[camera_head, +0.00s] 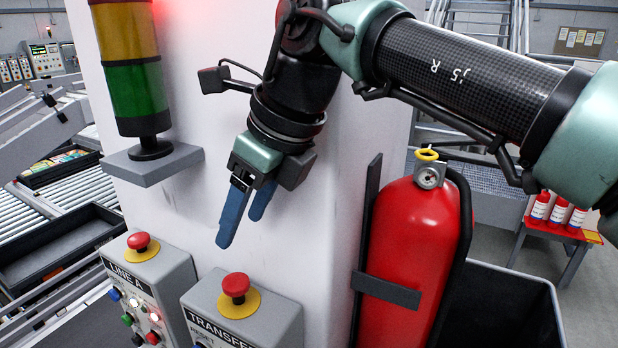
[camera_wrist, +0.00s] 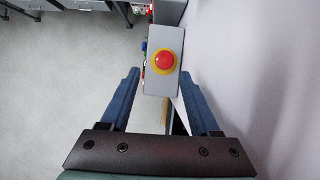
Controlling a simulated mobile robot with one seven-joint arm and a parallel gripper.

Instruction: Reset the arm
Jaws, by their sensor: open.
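My gripper (camera_head: 243,226) hangs from the wrist in front of the white column, with its blue fingers pointing down. It is open and nothing is between its fingers. In the wrist view my gripper (camera_wrist: 165,82) has its two blue fingers spread apart. A grey control box with a red emergency button (camera_wrist: 165,61) on a yellow ring lies beyond the fingertips in that view. In the head view the TRANSFER box's red button (camera_head: 236,286) is below the fingers, and they are apart from it.
The LINE A box (camera_head: 150,285) with its red button stands at left. A stack light (camera_head: 132,70) sits on a bracket (camera_head: 152,165) on the white column (camera_head: 200,120). A red extinguisher (camera_head: 410,250) hangs right of my gripper, near a dark bin (camera_head: 510,290).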

